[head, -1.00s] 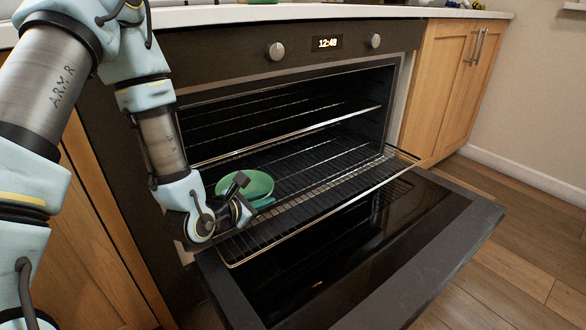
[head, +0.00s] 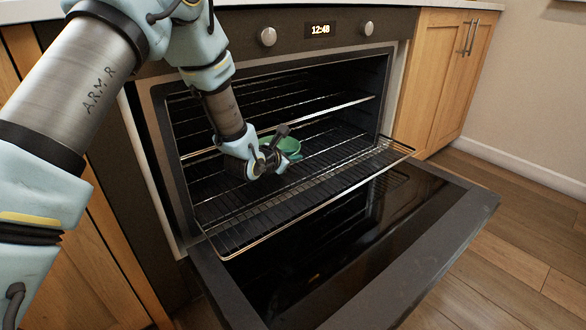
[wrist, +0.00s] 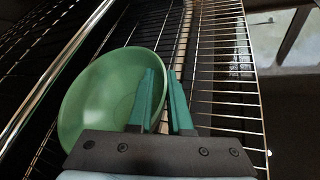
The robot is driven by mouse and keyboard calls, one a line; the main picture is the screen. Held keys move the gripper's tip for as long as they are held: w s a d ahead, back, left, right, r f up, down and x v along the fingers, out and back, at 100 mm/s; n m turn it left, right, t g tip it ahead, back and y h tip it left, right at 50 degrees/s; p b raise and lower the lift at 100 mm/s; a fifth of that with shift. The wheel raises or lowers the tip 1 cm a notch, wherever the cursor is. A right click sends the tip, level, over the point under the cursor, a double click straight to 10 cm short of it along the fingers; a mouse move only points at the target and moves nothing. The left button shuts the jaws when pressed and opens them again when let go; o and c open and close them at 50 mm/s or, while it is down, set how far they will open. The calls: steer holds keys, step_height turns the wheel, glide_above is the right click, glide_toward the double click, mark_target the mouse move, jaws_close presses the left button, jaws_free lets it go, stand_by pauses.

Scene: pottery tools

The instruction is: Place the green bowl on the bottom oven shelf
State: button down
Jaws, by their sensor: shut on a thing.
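The green bowl (head: 290,146) is at the oven opening, over the pulled-out bottom oven shelf (head: 330,183) and below the upper rack. It also shows in the wrist view (wrist: 95,98), tilted in that picture. My gripper (head: 283,158) is shut on the bowl's rim. In the wrist view, one green finger of my gripper (wrist: 162,92) is over the inside of the bowl and the other is outside its wall. My gripper hides part of the bowl in the head view. I cannot tell whether the bowl touches the shelf.
The oven door (head: 400,250) is folded down open below the shelf. An upper rack (head: 340,115) crosses the oven above the bowl. The bottom shelf is bare to the right and front. A wooden cabinet (head: 445,80) stands to the right.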

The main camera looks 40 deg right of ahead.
step_height(320, 180, down, 4)
steer(key=shift+r+b, duration=0.2)
steer(key=shift+b, duration=0.55)
steer(key=shift+r, duration=0.1)
steer(key=c, duration=1.3)
jaws_free()
steer(key=o, duration=0.5)
steer(key=shift+c, duration=0.2)
